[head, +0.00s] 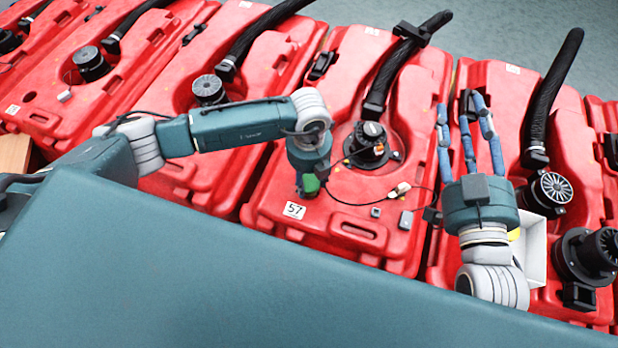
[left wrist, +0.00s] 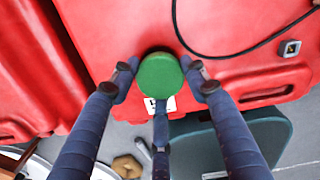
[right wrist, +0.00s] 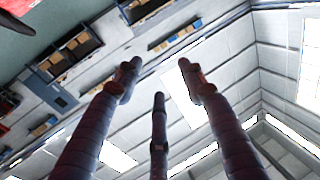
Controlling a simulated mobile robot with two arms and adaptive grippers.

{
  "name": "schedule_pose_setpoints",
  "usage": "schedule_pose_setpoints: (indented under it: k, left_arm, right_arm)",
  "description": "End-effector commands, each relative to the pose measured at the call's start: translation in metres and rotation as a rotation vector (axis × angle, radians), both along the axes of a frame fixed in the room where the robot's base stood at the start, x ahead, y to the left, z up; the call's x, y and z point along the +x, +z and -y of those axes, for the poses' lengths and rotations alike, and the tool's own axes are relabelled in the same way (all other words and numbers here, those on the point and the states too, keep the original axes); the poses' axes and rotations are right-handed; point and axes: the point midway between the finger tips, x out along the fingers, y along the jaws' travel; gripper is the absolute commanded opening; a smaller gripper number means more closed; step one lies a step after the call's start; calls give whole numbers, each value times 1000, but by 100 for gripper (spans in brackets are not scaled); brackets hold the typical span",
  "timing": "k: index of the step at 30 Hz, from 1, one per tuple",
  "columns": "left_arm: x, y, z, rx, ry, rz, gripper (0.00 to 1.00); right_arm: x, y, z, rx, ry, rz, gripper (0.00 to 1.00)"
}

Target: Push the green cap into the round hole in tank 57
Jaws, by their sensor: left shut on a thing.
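Tank 57 (head: 274,193) is a red tank in the middle of the head view, with its white number label (head: 294,210) near the front. The green cap (head: 311,185) is a round disc at my left gripper's tips, just above tank 57 beside the label. In the left wrist view my left gripper (left wrist: 160,80) has its fingers around the cap. A dark rim behind the cap looks like the round hole, mostly hidden; I cannot tell whether the cap touches it. My right gripper (head: 466,112) is open and empty, with its fingers pointing up.
A black fitting (head: 369,146) with a hose stands behind my left gripper on tank 57. A white bin (head: 536,250) is beside my right arm. Similar red tanks stand either side.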

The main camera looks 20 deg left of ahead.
Motion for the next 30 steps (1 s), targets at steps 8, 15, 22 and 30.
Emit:
schedule_pose_setpoints:
  k: [8, 15, 22, 30]
  left_arm:
    - [0, -2, 0, 0, 0, 0, 27]
    - [0, -5, 0, 0, 0, 0, 27]
    - [0, -8, 0, 0, 0, 0, 27]
    - [0, -8, 0, 0, 0, 0, 27]
  right_arm:
    - [0, 2, 0, 4, 0, 14, 40]
    - [-1, 9, -1, 13, 1, 45, 40]
    - [-1, 17, -2, 20, 3, 76, 40]
    - [-1, 19, -2, 22, 4, 84, 40]
